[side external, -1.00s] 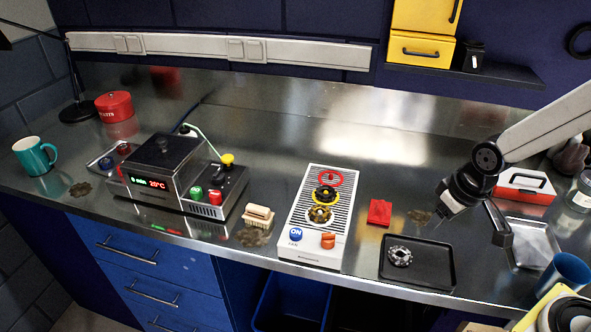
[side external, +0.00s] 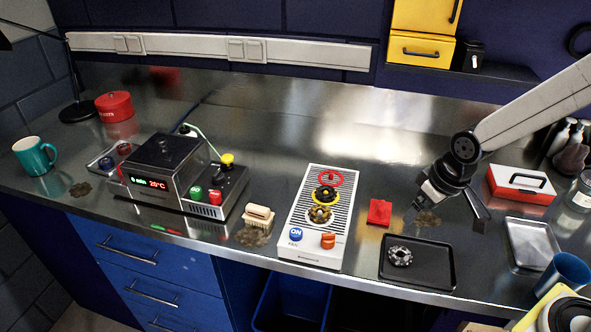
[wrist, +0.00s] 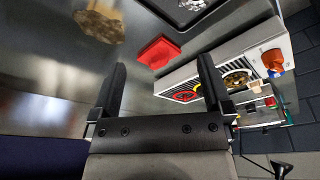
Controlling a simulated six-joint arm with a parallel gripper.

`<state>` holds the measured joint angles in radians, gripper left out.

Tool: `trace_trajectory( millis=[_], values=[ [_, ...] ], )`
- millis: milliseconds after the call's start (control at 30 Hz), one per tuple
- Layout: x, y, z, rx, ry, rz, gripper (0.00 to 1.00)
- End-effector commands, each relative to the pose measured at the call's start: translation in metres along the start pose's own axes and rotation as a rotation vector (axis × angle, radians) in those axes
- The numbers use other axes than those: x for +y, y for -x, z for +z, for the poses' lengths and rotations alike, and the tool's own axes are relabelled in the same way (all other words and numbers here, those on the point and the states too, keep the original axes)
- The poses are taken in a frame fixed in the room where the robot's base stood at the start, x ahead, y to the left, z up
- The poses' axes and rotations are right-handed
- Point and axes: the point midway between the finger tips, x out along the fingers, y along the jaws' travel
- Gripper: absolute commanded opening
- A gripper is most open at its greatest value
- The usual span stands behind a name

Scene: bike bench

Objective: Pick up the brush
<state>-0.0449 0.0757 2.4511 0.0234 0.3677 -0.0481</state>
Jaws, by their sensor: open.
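The brush (side external: 258,214), with a pale wooden back and light bristles, lies on the steel bench in the side view, between the black-and-silver machine and the white slotted unit. It stands beside a brown stain. My gripper (side external: 414,208) is above the bench near the black tray, well to the right of the brush. In the wrist view my gripper (wrist: 163,95) has its two dark fingers spread apart with nothing between them.
The white slotted unit (side external: 301,233) with coloured rings stands between my gripper and the brush. A red block (side external: 379,212) lies near my gripper; it also shows in the wrist view (wrist: 158,52). A black tray (side external: 432,278) holds a metal cog.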

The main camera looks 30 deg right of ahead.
Motion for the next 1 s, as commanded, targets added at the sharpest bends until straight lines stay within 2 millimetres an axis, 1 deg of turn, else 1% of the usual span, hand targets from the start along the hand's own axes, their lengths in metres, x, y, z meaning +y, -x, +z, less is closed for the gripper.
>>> trace_trajectory(
  millis=[33, 167, 200, 267, 400, 467, 600, 700, 800, 900, 1000],
  values=[
    [-0.006, -0.003, -0.013, 0.005, 0.025, -0.007, 1.0],
    [-0.025, -0.009, -0.049, 0.02, 0.102, -0.029, 1.0],
    [-0.033, -0.012, -0.061, 0.026, 0.127, -0.036, 1.0],
    [-0.045, -0.015, -0.078, 0.035, 0.166, -0.049, 1.0],
    [-0.076, -0.025, -0.116, 0.056, 0.258, -0.077, 1.0],
    [-0.091, -0.03, -0.13, 0.065, 0.297, -0.09, 1.0],
    [-0.128, -0.042, -0.161, 0.087, 0.389, -0.121, 1.0],
    [-0.156, -0.05, -0.179, 0.102, 0.453, -0.144, 1.0],
    [-0.181, -0.057, -0.192, 0.117, 0.509, -0.163, 1.0],
    [-0.2, -0.063, -0.201, 0.128, 0.55, -0.179, 1.0],
    [-0.212, -0.066, -0.206, 0.135, 0.576, -0.189, 1.0]
  ],
)
